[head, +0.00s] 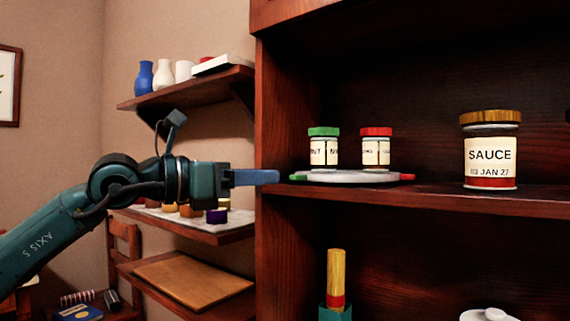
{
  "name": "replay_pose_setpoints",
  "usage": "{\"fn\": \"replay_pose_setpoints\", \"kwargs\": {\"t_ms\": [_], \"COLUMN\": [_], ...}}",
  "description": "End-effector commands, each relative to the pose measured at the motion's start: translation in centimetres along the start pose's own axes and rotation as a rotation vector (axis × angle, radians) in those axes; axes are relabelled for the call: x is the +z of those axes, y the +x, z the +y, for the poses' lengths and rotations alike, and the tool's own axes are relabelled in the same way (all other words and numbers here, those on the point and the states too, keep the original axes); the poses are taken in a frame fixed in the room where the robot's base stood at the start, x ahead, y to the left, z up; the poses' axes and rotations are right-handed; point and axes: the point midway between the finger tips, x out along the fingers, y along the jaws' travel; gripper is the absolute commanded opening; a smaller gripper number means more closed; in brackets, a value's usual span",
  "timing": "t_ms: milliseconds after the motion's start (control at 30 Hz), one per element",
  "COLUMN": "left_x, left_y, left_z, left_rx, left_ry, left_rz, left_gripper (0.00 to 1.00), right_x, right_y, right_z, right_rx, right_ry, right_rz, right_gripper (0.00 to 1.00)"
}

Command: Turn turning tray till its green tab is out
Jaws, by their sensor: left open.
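The turning tray (350,179) is a pale round disc on the shelf of the dark wood cabinet. Its green tab (297,177) sticks out at the tray's left side, and a red tab (408,177) sticks out at its right. A green-lidded jar (324,150) and a red-lidded jar (376,150) stand upright on the tray. My left gripper (276,176) comes in from the left with its blue-grey fingers level with the tray. The fingertips are just left of the green tab; I cannot tell whether they touch it. My right gripper is not in view.
A large sauce jar (490,155) stands on the same shelf, right of the tray. The cabinet's left side panel (275,110) rises close to my left fingers. Wall shelves (190,85) with vases are behind my left arm. A yellow-topped item (337,275) stands below.

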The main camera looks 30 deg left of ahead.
Motion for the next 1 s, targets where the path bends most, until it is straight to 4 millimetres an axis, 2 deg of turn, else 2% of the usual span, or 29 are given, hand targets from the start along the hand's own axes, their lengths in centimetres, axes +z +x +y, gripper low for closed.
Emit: {"fn": "replay_pose_setpoints", "kwargs": {"t_ms": [100,300,467,700,1000], "left_x": [0.3,0.1,0.0,0.0,0.0], "left_y": [2.3,4.8,5.6,5.7,5.7], "left_z": [-0.1,0.0,0.0,0.0,0.0], "left_rx": [-0.005,-0.002,0.000,0.001,0.001], "left_ry": [-0.002,-0.002,0.000,0.000,0.000], "left_rz": [-0.001,-0.001,-0.001,-0.001,0.000], "left_gripper": [0.42,0.42,0.42,0.42,0.19], "right_x": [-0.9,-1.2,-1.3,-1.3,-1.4], "right_y": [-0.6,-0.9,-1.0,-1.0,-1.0], "right_z": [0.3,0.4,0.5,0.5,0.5], "right_rx": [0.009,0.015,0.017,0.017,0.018], "right_ry": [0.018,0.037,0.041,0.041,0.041], "right_rz": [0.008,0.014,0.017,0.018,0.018], "right_gripper": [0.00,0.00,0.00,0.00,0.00]}}
